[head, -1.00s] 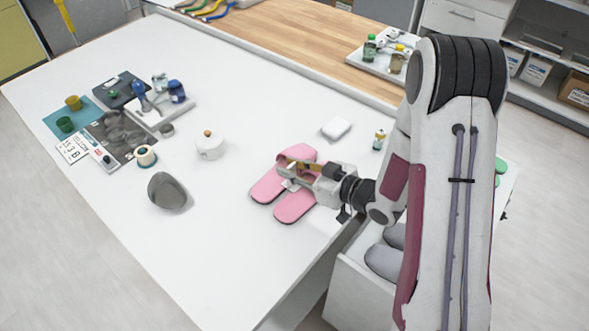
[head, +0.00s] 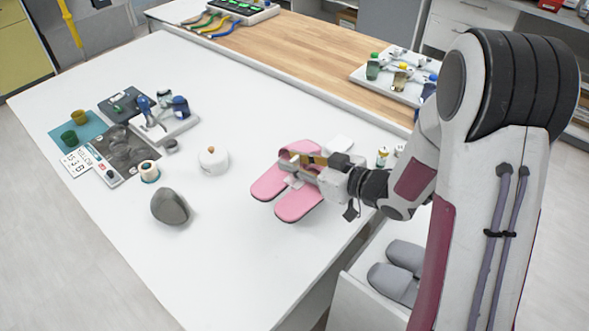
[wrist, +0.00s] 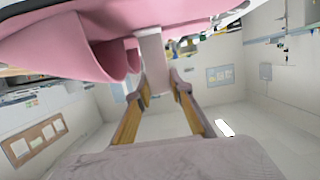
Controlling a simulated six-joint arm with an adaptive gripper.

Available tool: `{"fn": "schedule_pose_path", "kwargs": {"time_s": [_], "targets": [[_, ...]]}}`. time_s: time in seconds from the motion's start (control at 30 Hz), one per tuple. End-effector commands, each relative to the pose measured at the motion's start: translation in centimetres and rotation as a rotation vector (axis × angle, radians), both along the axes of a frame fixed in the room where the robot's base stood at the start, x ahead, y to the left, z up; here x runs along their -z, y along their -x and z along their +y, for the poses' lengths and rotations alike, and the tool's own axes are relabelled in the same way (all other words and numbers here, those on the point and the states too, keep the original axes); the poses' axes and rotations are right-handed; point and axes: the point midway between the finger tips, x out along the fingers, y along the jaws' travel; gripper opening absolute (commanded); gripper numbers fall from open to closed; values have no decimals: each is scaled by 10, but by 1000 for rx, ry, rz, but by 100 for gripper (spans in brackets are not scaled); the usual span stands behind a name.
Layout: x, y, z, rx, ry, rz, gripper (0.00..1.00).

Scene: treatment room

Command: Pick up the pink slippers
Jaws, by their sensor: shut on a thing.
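Whether the soles still touch the table is hard to tell. My gripper hides part of the straps.
A white soap-like block (head: 340,144) lies just behind the slippers. A white lidded pot (head: 213,162) and a dark grey rounded object (head: 170,206) stand to the left. Grey slippers (head: 394,282) lie in an open drawer below the table edge. The table front-left is clear.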

Motion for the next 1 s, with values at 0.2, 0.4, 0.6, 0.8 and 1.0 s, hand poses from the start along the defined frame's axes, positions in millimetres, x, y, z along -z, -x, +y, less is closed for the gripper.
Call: {"fn": "schedule_pose_path", "kwargs": {"time_s": [0.2, 0.4, 0.6, 0.8, 1.0], "targets": [[-13, 0, 0, -1, 0, -3, 0], [-16, 0, 0, -1, 1, -2, 0], [-16, 0, 0, -1, 1, -2, 0], [-16, 0, 0, -1, 0, -3, 0], [-16, 0, 0, 0, -1, -2, 0]]}}
